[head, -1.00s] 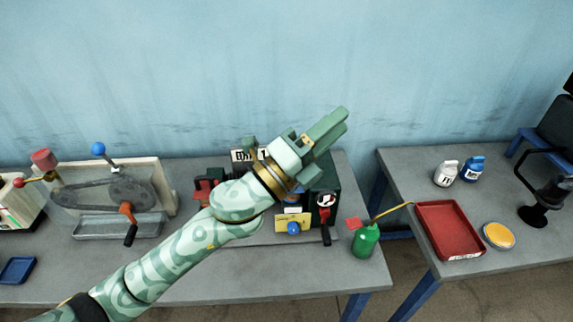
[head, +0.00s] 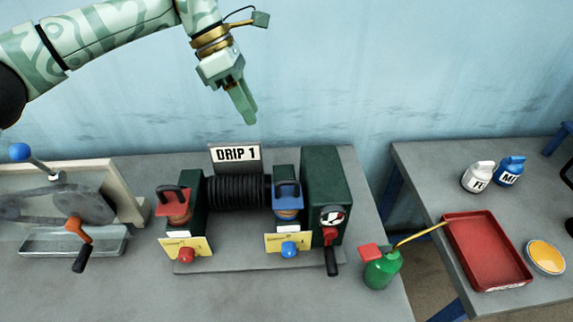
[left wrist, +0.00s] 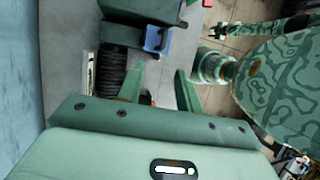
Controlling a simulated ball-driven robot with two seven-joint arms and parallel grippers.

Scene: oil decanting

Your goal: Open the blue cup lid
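The blue cup lid (head: 287,198) with a dark handle is closed on the right-hand cup of the DRIP 1 machine. The blue lid also shows in the left wrist view (left wrist: 157,40), beyond the fingertips. My left gripper (head: 250,120) hangs above and behind the machine in the head view, fingers pointing down, clear of the lid. In the left wrist view its two fingers (left wrist: 160,75) are apart with nothing between them. A small dark green shape at the upper right of the left wrist view may be my right gripper; its state is too small to tell.
The red-lidded cup (head: 174,204) stands left of the black coil (head: 238,192). The DRIP 1 sign (head: 237,154) rises behind it. A crank handle (head: 331,258) and a green oil can (head: 382,270) are at the right. The red tray (head: 485,250) is on the other table.

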